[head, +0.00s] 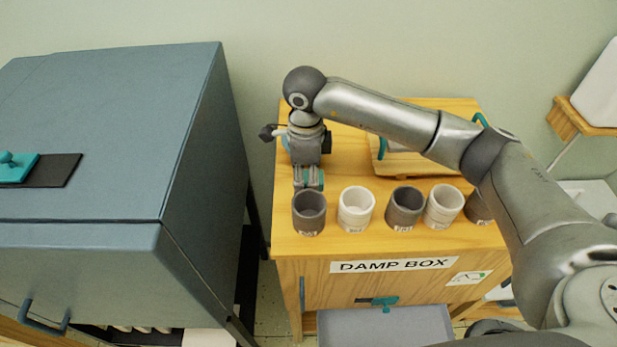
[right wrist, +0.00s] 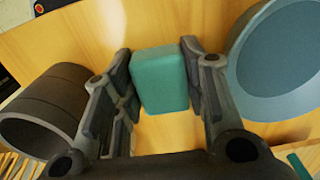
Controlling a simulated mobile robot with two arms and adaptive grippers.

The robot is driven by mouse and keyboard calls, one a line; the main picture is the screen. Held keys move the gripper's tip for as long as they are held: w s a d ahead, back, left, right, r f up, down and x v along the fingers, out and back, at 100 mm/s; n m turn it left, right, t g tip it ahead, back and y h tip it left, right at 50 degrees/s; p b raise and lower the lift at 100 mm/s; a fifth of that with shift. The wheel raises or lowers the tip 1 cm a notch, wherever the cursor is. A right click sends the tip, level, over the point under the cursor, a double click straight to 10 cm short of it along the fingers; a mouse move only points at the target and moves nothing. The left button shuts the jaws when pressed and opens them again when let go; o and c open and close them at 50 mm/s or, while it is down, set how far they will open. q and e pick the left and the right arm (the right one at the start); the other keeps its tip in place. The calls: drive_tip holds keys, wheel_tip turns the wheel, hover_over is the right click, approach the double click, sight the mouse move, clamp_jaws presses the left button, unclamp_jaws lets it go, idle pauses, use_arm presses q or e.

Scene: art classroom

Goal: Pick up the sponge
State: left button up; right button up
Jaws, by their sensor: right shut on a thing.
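The sponge is a teal block (right wrist: 160,85) between the two fingers of my right gripper (right wrist: 158,58) in the right wrist view. The fingers press on its two sides. In the head view my right gripper (head: 309,181) points down over the left part of the wooden cabinet top, just behind a dark grey cup (head: 309,214). Only a little teal shows between the fingers there. I cannot tell whether the sponge touches the wood or is just above it. My left gripper is not in view.
White and grey cups (head: 356,210) stand in a row along the front of the cabinet top (head: 290,240), labelled DAMP BOX. A blue-grey round vessel (right wrist: 280,65) is close on the right in the wrist view. A large blue-grey cabinet (head: 110,140) stands at left.

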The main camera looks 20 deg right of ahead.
drive_tip(key=shift+r, duration=0.1)
drive_tip(key=shift+r+b, duration=0.3)
drive_tip(key=shift+r, duration=0.3)
drive_tip(key=s+a+r+b, duration=0.5)
drive_tip(key=s+a+r, duration=0.2)
drive_tip(key=s+r, duration=0.4)
drive_tip(key=shift+s+r+b, duration=0.35)
drive_tip(key=shift+s, duration=0.2)
drive_tip(key=shift+o, duration=0.2)
